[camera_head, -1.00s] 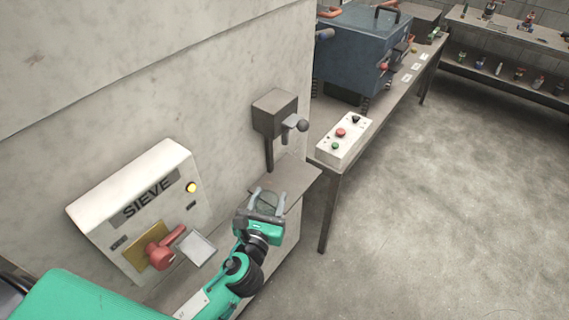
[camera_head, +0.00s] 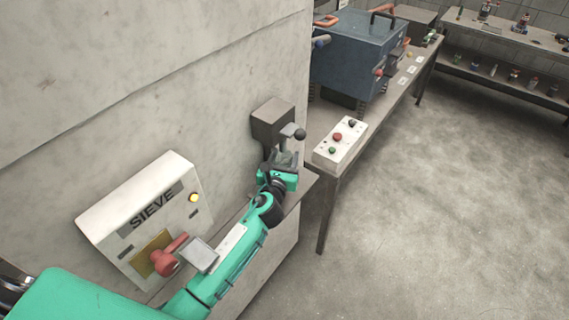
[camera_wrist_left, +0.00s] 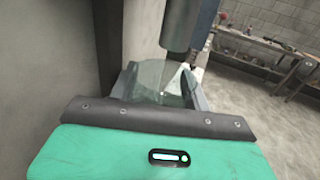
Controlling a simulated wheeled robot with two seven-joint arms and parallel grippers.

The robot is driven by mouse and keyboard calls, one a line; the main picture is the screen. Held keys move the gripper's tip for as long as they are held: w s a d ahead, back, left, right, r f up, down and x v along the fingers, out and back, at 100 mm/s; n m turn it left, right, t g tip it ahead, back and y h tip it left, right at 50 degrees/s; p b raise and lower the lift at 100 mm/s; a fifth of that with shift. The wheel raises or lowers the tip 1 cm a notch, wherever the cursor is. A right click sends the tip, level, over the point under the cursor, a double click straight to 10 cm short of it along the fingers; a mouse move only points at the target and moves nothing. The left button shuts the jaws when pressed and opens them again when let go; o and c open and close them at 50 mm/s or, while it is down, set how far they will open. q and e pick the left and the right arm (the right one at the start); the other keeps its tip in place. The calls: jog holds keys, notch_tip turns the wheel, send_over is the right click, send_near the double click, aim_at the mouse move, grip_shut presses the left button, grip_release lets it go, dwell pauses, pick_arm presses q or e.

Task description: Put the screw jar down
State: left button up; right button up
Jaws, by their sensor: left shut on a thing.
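My left gripper (camera_head: 283,162) is at the small shelf by the wall, under the grey wall-mounted box with a lever. It is shut on a clear glass jar. In the left wrist view the jar (camera_wrist_left: 160,80) sits between the two grey fingers of the gripper (camera_wrist_left: 160,88). The jar looks pale and see-through; I cannot tell whether screws are in it. A dark cylinder of the wall device (camera_wrist_left: 181,28) hangs just above the jar. In the head view the jar is mostly hidden by the gripper. My right gripper is not in view.
The grey wall box (camera_head: 271,122) has a lever with a black knob (camera_head: 300,134). To its right, a bench holds a white button panel (camera_head: 340,141) and a blue machine (camera_head: 358,50). A white SIEVE panel (camera_head: 150,215) with a red handle is at left. Floor at right is clear.

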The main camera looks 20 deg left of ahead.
pick_arm(q)
notch_tip(320, 180, down, 2)
jog(key=shift+s, duration=0.1)
jog(key=shift+f+b, duration=0.3)
jog(key=shift+f, duration=0.1)
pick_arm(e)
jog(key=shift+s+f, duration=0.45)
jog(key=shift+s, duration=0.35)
pick_arm(q)
jog(key=shift+f, duration=0.2)
jog(key=o, duration=1.1)
jog(key=shift+r, duration=0.1)
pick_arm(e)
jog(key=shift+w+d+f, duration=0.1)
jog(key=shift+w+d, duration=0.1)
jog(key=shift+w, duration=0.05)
pick_arm(q)
jog(key=shift+s+r, duration=0.1)
jog(key=shift+r, duration=0.05)
